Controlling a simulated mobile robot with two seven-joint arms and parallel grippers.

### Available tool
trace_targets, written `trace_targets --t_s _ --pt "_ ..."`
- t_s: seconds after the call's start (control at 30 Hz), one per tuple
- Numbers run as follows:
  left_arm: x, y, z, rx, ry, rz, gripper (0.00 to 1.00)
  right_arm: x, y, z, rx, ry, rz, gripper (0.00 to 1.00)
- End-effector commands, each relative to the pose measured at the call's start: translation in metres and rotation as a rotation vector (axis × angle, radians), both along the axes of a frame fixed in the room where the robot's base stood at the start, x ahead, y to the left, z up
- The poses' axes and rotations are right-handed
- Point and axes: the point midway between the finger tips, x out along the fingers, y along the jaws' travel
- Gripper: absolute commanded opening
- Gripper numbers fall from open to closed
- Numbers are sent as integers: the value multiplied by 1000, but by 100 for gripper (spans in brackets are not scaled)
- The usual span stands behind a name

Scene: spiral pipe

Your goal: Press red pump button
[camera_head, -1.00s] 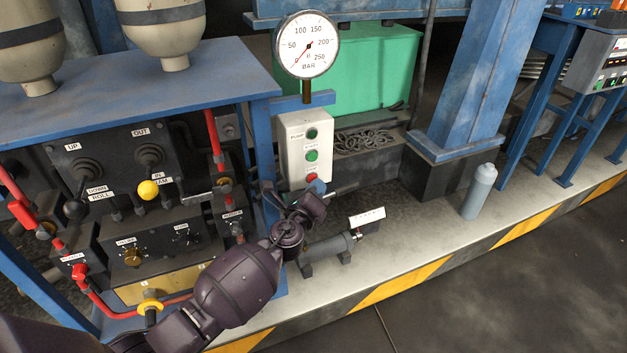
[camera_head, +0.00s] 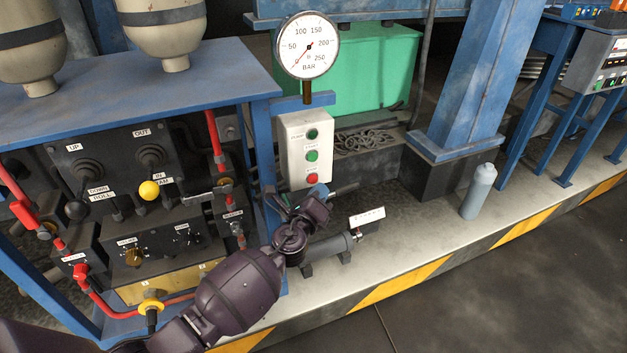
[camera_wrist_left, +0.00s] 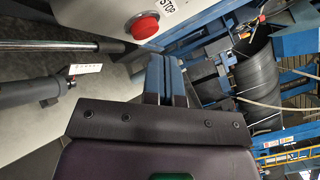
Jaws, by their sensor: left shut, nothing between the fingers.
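The red pump button (camera_head: 312,179) is the lowest on a pale control box (camera_head: 291,152), below a green button (camera_head: 312,155) and a dark green one (camera_head: 312,134). My left gripper (camera_head: 284,199) is just below and left of the box in the head view, its fingers partly hidden by the wrist. In the left wrist view, the red button (camera_wrist_left: 145,27), marked STOP, lies just beyond the shut, empty fingers (camera_wrist_left: 165,72), slightly left of their tips. A gap shows between tips and button. My right gripper is not in view.
A pressure gauge (camera_head: 308,45) stands above the box. A lever panel (camera_head: 115,165) and red pipes are left. The floor right of the striped edge is clear.

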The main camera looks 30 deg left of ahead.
Motion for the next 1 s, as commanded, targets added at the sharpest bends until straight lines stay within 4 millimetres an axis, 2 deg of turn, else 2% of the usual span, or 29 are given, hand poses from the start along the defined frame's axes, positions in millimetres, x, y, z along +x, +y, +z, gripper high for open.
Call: trace_targets --t_s 0.7,1.0 --pt "-32 -36 1 0 -1 0 0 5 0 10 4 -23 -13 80" --pt "-33 -37 0 0 0 0 0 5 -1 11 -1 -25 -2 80"
